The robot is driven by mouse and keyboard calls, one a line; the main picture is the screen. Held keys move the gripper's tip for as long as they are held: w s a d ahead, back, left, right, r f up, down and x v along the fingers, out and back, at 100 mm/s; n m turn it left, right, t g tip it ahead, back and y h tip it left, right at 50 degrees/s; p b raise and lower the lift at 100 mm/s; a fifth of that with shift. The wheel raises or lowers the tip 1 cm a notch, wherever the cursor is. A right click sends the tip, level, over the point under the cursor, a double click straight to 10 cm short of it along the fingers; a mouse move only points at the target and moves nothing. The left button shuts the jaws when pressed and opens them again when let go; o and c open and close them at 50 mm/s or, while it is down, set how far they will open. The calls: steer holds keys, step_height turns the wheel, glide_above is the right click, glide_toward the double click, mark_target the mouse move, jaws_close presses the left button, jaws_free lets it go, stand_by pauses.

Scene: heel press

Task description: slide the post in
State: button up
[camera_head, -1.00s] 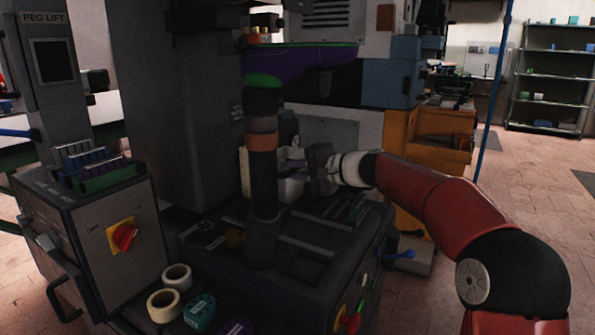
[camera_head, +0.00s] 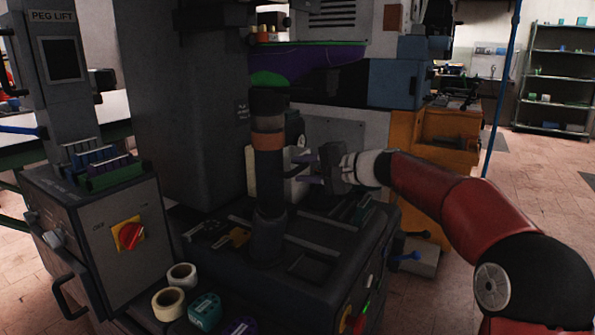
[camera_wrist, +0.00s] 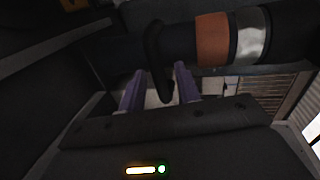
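The post (camera_head: 269,185) is a dark upright column with an orange band. It stands in a round collar (camera_head: 268,238) on the press bed; how deep it sits is hidden. It lies across the top of the wrist view (camera_wrist: 180,42), where a silver band shows beside the orange one. A dark hooked handle (camera_wrist: 154,50) comes off the post's side. My gripper (camera_head: 306,169) is just right of the post, with its purple fingers apart. In the wrist view the fingers (camera_wrist: 158,88) stand either side of the handle's end, with gaps visible.
A purple and green shoe-like form (camera_head: 305,64) is at the post's top. A control box (camera_head: 105,235) with a red knob is at left. Tape rolls (camera_head: 168,303) lie on the front ledge. A large grey column (camera_head: 195,110) stands behind left.

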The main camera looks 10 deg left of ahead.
steer(key=v, duration=0.5)
steer(key=shift+s+d+b, duration=0.15)
steer(key=shift+d+b, duration=0.15)
steer(key=s+d+f+n+h, duration=0.1)
steer(key=s+d+f+h, duration=0.4)
steer(key=s+d, duration=0.3)
steer(key=s+d+f+n+h, duration=0.1)
steer(key=s+d+f+h, duration=0.4)
steer(key=s, duration=1.1)
steer(key=s+d+f+n+h, duration=0.1)
steer(key=s+d+f+h, duration=0.3)
steer(key=s+d+f, duration=0.4)
steer(key=s+d, duration=0.3)
steer(key=s, duration=0.1)
steer(key=shift+d+n+t+h, duration=0.25)
steer(key=shift+n+t+h, duration=0.05)
steer(key=shift+t+h, duration=0.1)
steer(key=shift+s+f, duration=0.1)
steer(key=shift+s, duration=0.05)
